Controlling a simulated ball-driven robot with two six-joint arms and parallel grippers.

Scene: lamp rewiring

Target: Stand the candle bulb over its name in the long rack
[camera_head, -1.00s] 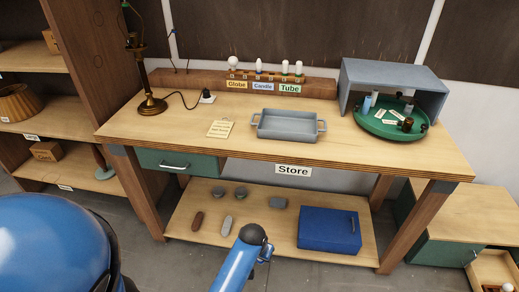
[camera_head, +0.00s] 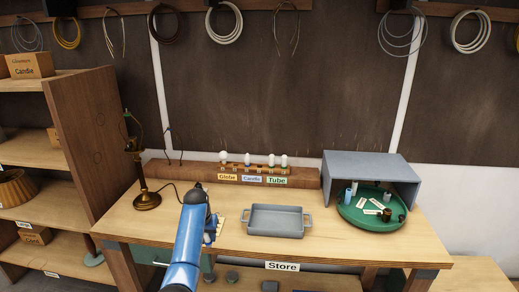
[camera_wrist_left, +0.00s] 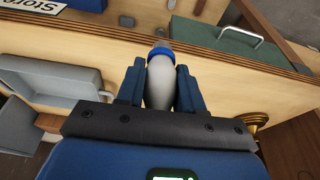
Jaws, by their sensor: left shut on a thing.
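My left gripper (camera_head: 214,228) is in front of the long rack, near the bench's front edge in the head view. In the left wrist view its two fingers (camera_wrist_left: 160,88) are shut on a pale bulb with a blue collar (camera_wrist_left: 158,92) and a grey end, taken as the candle bulb. The bulb is hardly visible in the head view. The long wooden rack (camera_head: 306,177) stands at the back of the bench with several white bulbs upright in it. Its name labels read Globe (camera_head: 228,177), Candle (camera_head: 252,180) and Tube (camera_head: 275,181). My right gripper is out of view.
A grey two-handled tray (camera_head: 276,232) sits mid-bench, right of my left gripper. A brass lamp (camera_head: 147,200) stands to the left. A green round tray (camera_head: 352,215) with small parts sits under a grey cover (camera_head: 372,168) at the right.

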